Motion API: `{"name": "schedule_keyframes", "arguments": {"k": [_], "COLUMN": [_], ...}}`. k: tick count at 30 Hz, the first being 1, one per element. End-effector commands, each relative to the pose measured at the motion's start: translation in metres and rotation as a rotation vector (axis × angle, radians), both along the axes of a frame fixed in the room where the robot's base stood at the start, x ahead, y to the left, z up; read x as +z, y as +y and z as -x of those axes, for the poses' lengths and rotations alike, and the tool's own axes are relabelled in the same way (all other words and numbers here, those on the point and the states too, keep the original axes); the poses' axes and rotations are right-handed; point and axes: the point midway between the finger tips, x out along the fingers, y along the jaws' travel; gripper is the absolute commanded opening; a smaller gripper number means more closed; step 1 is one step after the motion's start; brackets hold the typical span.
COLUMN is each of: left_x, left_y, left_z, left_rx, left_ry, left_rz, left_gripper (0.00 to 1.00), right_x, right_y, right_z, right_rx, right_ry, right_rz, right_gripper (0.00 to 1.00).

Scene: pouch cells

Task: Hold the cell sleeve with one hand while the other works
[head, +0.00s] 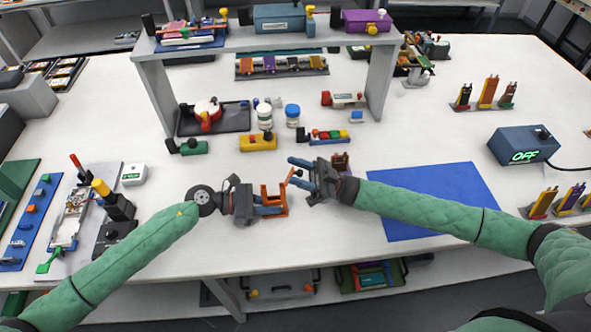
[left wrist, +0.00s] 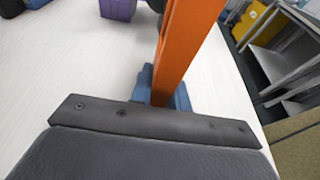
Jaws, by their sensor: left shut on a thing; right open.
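An orange open-framed piece, which looks like the cell sleeve (head: 282,189), stands over the white table near its middle. My left gripper (head: 271,205) is shut on it, with its blue fingers at the sleeve's lower part. In the left wrist view the orange sleeve (left wrist: 187,45) rises upright from between the blue fingertips (left wrist: 162,92). My right gripper (head: 297,172) is open, its blue fingers pointing left just above and right of the sleeve. I cannot tell whether it touches the sleeve.
A blue mat (head: 440,185) lies to the right, partly under my right arm. A device reading OFF (head: 523,144) and upright cell stands (head: 543,203) are at the right.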

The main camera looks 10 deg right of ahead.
Motion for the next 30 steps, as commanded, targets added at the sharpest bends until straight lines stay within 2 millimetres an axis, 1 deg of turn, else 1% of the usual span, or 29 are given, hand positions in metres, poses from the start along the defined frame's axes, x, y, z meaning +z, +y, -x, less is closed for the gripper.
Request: {"name": "schedule_keyframes", "arguments": {"k": [4, 12, 18, 21, 24, 30], "left_x": [0.000, 0.000, 0.000, 0.000, 0.000, 0.000], "left_y": [0.000, 0.000, 0.000, 0.000, 0.000, 0.000], "left_z": [0.000, 0.000, 0.000, 0.000, 0.000, 0.000], "left_rx": [0.000, 0.000, 0.000, 0.000, 0.000, 0.000], "left_ry": [0.000, 0.000, 0.000, 0.000, 0.000, 0.000], "left_rz": [0.000, 0.000, 0.000, 0.000, 0.000, 0.000], "left_gripper": [0.05, 0.05, 0.05, 0.05, 0.05, 0.05], "right_x": [-0.015, -0.013, -0.013, -0.013, -0.013, -0.013], "right_y": [-0.020, -0.075, -0.110, -0.122, -0.130, -0.136], "right_z": [-0.002, -0.005, -0.007, -0.008, -0.008, -0.009], "right_rx": [-0.003, -0.003, -0.002, -0.002, -0.001, -0.001], "right_ry": [0.001, 0.001, 0.000, 0.000, 0.001, 0.001], "right_rz": [0.002, 0.003, 0.001, 0.001, 0.000, 0.000], "right_gripper": [0.42, 0.42, 0.42, 0.42, 0.42, 0.42]}}
